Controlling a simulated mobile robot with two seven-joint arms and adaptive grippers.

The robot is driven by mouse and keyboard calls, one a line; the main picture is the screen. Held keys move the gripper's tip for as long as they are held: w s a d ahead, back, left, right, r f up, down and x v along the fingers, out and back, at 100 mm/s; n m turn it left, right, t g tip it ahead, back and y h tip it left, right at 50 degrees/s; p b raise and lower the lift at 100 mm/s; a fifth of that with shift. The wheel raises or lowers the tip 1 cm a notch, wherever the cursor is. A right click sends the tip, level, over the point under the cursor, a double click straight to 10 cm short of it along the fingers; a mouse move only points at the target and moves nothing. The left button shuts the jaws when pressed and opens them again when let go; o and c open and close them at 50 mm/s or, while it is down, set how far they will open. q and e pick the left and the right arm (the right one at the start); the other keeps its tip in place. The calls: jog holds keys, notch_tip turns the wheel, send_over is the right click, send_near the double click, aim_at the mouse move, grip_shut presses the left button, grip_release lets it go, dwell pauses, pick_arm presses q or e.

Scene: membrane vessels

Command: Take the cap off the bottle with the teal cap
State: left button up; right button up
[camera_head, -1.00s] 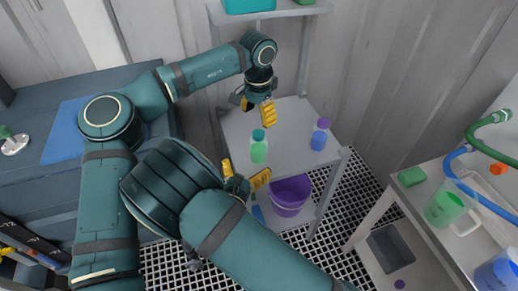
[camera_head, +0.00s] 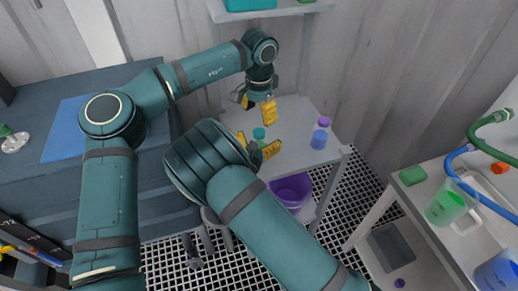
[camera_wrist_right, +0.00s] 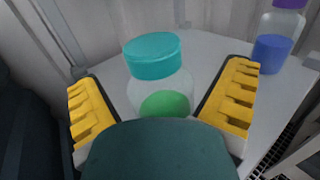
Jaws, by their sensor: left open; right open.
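The bottle with the teal cap (camera_wrist_right: 152,55) stands upright on the light grey table. It is clear with green contents (camera_wrist_right: 165,104). In the head view its teal cap (camera_head: 259,133) shows, and my right gripper hides most of its body. My right gripper (camera_head: 258,144) is open. In the right wrist view its yellow fingers (camera_wrist_right: 165,105) stand on either side of the bottle, apart from it; its palm hides the bottle's base. My left gripper (camera_head: 256,104) is open and empty, above the table behind the bottle.
A second bottle with a purple cap (camera_head: 324,122) and blue contents stands to the right on the same table (camera_head: 290,155). A purple bucket (camera_head: 291,190) is below. A side bench at right holds a green beaker (camera_head: 446,207) and a green sponge (camera_head: 412,175).

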aim_at(259, 132)
grip_shut()
pick_arm(q)
jog(key=n, duration=0.3)
jog(key=shift+s+d+f+n, duration=0.15)
jog(key=shift+s+d+n, duration=0.05)
jog(key=shift+d+n, duration=0.15)
jog(key=n, duration=0.5)
jog(key=shift+s+d+n, duration=0.1)
jog(key=shift+n, duration=0.15)
jog(key=n, duration=0.3)
jog(key=shift+n, duration=0.4)
jog(key=n, duration=0.4)
jog(key=shift+w+a+n, duration=0.2)
jog(key=shift+a+n, duration=0.1)
jog(key=shift+a, duration=0.1)
pick_arm(e)
jog(key=shift+f, duration=0.1)
pick_arm(q)
jog(key=shift+f+n, duration=0.2)
jog(key=shift+n, duration=0.1)
notch_tip(259, 132, down, 7)
jog(key=shift+f, duration=0.15)
